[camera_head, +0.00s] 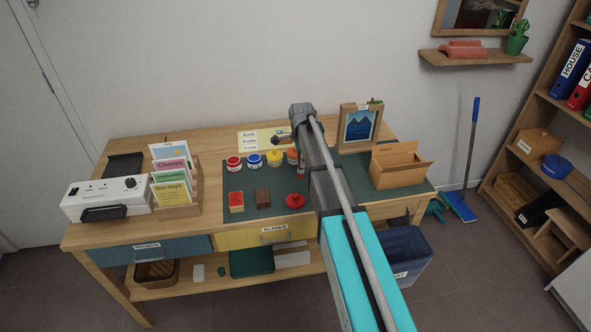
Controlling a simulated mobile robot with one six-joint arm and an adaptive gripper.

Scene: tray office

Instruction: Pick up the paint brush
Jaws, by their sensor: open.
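I cannot make out the paint brush; my arm covers part of the tabletop where it could lie. My gripper (283,139) appears as a small dark part at the far end of my arm, above the back of the desk near the paint jars. Its fingers are too small to see clearly, and I see nothing held in it. A red jar (233,163), a blue jar (253,160), a yellow jar (274,158) and an orange jar (292,156) stand in a row on the dark green mat (250,186).
A card rack (197,182) and a white box (103,198) stand at the left of the desk (110,233). A red-topped block (236,202), a brown block (263,197) and a red knobbed object (295,201) lie in front. A picture frame (343,127) and an open cardboard box (398,166) stand right.

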